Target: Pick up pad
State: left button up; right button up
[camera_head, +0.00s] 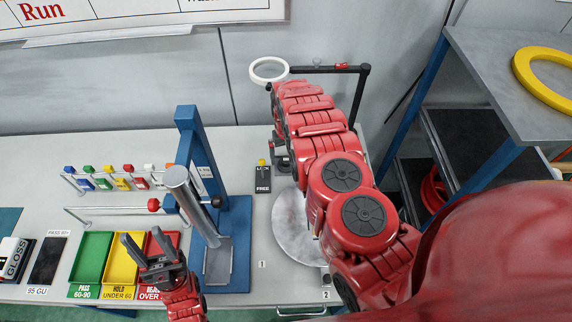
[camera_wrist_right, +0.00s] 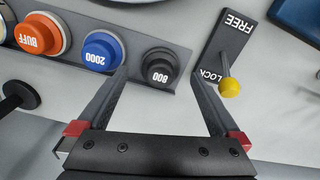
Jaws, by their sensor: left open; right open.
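In the right wrist view several round pads sit in a row on a grey holder (camera_wrist_right: 182,88): a dark grey pad marked 800 (camera_wrist_right: 160,67), a blue pad marked 2000 (camera_wrist_right: 102,51) and an orange pad marked BUFF (camera_wrist_right: 40,35). My right gripper (camera_wrist_right: 160,77) is open, with its fingers on either side of the 800 pad in this view; I cannot tell whether they touch it. In the head view my right arm hides most of the pads. My left gripper (camera_head: 143,239) is open and empty above the coloured trays.
A FREE/LOCK plate (camera_head: 263,180) with a yellow knob (camera_wrist_right: 229,87) near LOCK is close beside my right gripper. A blue press stand (camera_head: 197,150), a round grey disc (camera_head: 290,235) and green (camera_head: 91,257) and yellow (camera_head: 121,275) trays are on the bench. A shelf (camera_head: 490,60) stands right.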

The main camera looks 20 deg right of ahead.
aim_at(286, 160)
notch_tip(286, 160, down, 3)
jog(key=shift+f+b, duration=0.1)
jog(key=shift+b, duration=0.5)
jog(key=shift+r, duration=0.25)
jog(key=shift+c, duration=0.4)
jog(key=c, duration=1.2)
jog(key=shift+w+r, duration=0.1)
jog(key=shift+c, duration=0.2)
